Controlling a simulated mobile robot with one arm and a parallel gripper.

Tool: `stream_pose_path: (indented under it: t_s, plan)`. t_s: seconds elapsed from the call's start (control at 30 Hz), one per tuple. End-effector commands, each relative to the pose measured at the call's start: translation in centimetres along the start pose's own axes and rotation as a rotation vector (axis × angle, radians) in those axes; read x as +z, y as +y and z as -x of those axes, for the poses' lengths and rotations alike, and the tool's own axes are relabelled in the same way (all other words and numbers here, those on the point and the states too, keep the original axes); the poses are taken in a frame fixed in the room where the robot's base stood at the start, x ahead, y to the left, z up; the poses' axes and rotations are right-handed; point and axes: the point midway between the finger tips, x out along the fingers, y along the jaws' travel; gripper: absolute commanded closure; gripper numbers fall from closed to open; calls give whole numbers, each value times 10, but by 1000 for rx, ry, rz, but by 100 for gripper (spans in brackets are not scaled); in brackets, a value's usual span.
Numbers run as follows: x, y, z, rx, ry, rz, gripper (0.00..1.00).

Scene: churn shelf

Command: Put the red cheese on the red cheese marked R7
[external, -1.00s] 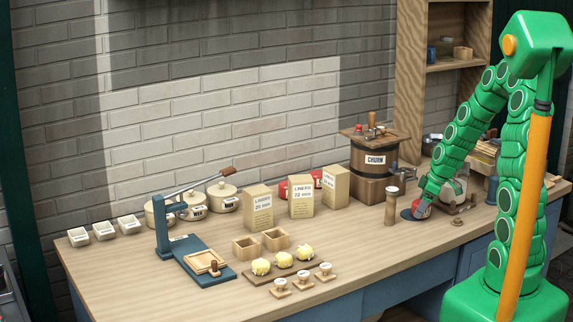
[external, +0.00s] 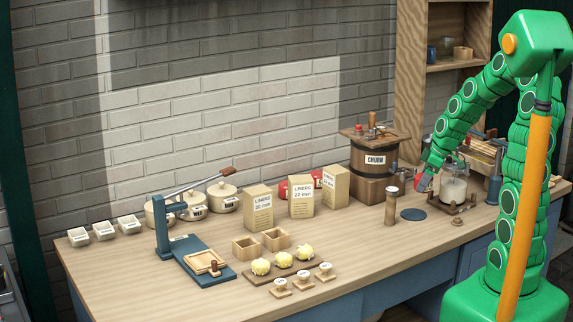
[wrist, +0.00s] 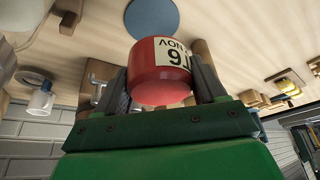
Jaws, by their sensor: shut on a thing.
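My gripper (external: 427,170) is shut on a red cheese (external: 423,184) and holds it above the bench, beside the glass jar. In the wrist view the red cheese (wrist: 160,72) sits between the two fingers of my gripper (wrist: 162,88). Its white label is upside down and shows "NOV" with a partly readable code. Two red round things stand behind the liner boxes, a left one (external: 283,189) and a right one (external: 317,179). Both are partly hidden, and no R7 mark can be read on either.
A blue disc (external: 413,214) lies bare below my gripper. A wooden post (external: 391,208) stands left of it, and the glass jar (external: 453,188) right. The churn (external: 374,160) and liner boxes (external: 302,197) stand left. The bench front is mostly clear there.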

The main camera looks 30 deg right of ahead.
Motion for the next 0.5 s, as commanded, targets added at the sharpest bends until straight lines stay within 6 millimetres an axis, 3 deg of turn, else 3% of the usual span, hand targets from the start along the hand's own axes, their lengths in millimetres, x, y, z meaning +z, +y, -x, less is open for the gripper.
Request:
stream_pose_path:
  t_s: [0.27,0.37,0.5]
  plan:
    - [-6,0,13,0,0,1,71]
    - [-13,1,29,5,4,3,71]
    - [-29,1,67,6,5,3,71]
